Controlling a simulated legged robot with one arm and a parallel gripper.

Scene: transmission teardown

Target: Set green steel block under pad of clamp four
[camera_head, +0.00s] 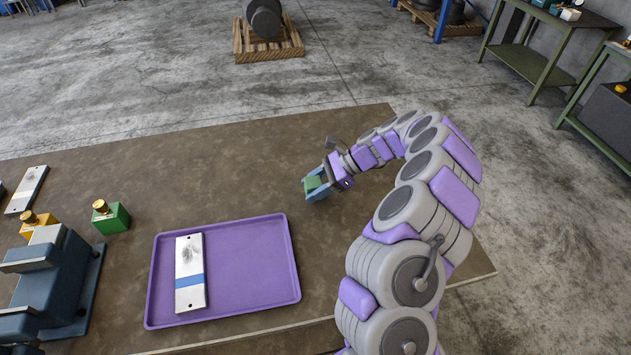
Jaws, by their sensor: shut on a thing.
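My gripper (312,190) is at the end of my arm, above the far right part of the brown table, beyond the purple tray. Another green block (115,220) with a brass knob on top stands on the table left of the tray, apart from my gripper. I cannot make out clamp four or its pad in this view.
The purple tray (250,262) holds a silver plate with a blue band (190,281). A dark blue stepped fixture (52,285), a yellow block with a brass knob (38,223) and another plate (27,189) are at the left. The table (230,170) is clear behind the tray.

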